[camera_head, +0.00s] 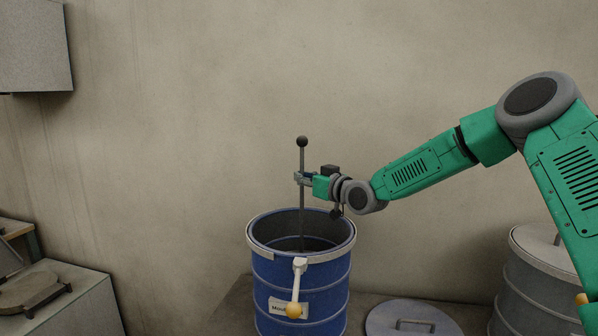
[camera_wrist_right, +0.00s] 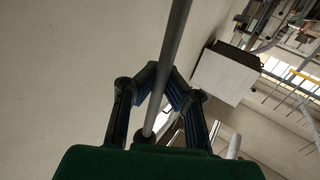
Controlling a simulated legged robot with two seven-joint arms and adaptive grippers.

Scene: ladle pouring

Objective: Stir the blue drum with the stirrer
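The blue drum (camera_head: 300,284) stands open, with a pale rim band, a white label and a clamp lever with a yellow knob on its front. The stirrer (camera_head: 302,160) is a thin dark rod with a black ball on top. It stands about upright, and its lower end goes into the drum, where it is hidden. My right gripper (camera_head: 301,179) is shut around the upper part of the rod, above the drum's rim. In the right wrist view the stirrer rod (camera_wrist_right: 168,75) runs between the two fingers (camera_wrist_right: 163,92). My left gripper is not in view.
A round lid with a handle (camera_head: 411,318) lies right of the drum. A grey lidded drum (camera_head: 525,290) stands at the far right. A grey bench (camera_head: 65,298) is at the lower left, and a grey box (camera_head: 35,48) hangs on the wall at the upper left.

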